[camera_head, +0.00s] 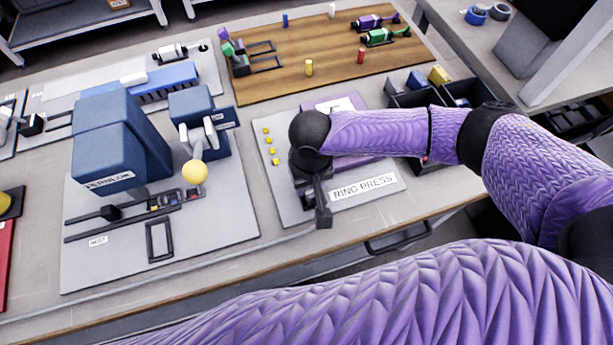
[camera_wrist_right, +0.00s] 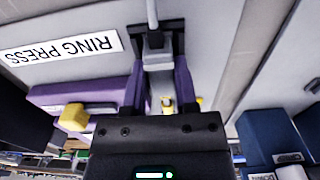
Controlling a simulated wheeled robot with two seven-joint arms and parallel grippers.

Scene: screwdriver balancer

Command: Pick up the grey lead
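A thin grey lead (camera_head: 165,275) runs along the front of the table, from the left edge of the head view up to my right gripper. My right gripper (camera_head: 323,205) points down at the front edge of the ring press board. In the right wrist view, the lead (camera_wrist_right: 152,14) comes in from the top, and its end piece lies between the fingertips of the right gripper (camera_wrist_right: 155,38). The fingers stand apart on both sides of it. I cannot tell whether they press on it. My left gripper is not in view.
The ring press board (camera_head: 297,210) lies under my right arm, with yellow pieces (camera_head: 270,145) at its left. A blue press (camera_head: 115,140) stands to the left. Black bins (camera_head: 425,95) are at the right. A drawer handle (camera_head: 398,238) sticks out below the table edge.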

